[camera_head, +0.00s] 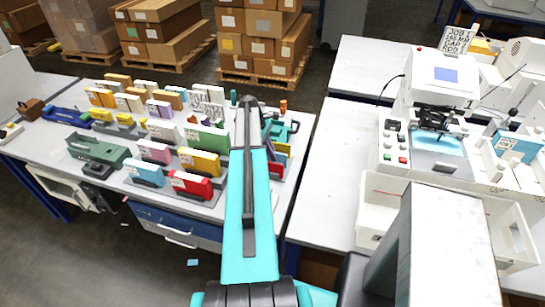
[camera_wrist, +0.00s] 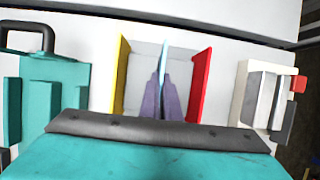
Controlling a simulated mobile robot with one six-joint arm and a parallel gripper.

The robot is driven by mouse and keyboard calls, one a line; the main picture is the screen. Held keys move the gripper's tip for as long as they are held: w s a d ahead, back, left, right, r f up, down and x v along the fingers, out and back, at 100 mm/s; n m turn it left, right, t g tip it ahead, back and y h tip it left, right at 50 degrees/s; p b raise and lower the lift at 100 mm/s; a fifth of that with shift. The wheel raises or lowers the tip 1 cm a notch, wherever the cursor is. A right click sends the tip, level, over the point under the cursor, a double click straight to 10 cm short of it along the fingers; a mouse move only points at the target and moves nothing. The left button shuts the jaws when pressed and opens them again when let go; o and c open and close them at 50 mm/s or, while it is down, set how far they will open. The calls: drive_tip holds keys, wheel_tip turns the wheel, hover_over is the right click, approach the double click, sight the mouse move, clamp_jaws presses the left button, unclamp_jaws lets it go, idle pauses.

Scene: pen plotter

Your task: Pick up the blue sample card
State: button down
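The blue sample card (camera_wrist: 163,62) shows in the wrist view as a thin light-blue edge, upright between a yellow card (camera_wrist: 121,75) and a red card (camera_wrist: 199,85). The purple-grey fingers of my gripper (camera_wrist: 161,82) are close together, one on each side of the blue card, and look shut on it. Its lower part is hidden by the fingers and the dark gripper edge. In the head view my teal arm hides the blue card; the red card (camera_head: 276,171) shows just right of the arm.
A teal tool case (camera_wrist: 50,85) stands left of the cards and a white-and-grey device (camera_wrist: 262,95) right. The left bench (camera_head: 45,140) is crowded with coloured boxes. A plotter machine (camera_head: 440,75) stands on the right bench. The strip of right bench (camera_head: 335,150) nearest the arm is clear.

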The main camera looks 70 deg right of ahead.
drive_tip(key=shift+r+b, duration=1.8)
drive_tip(key=shift+r, duration=3.4)
drive_tip(key=shift+s, duration=0.1)
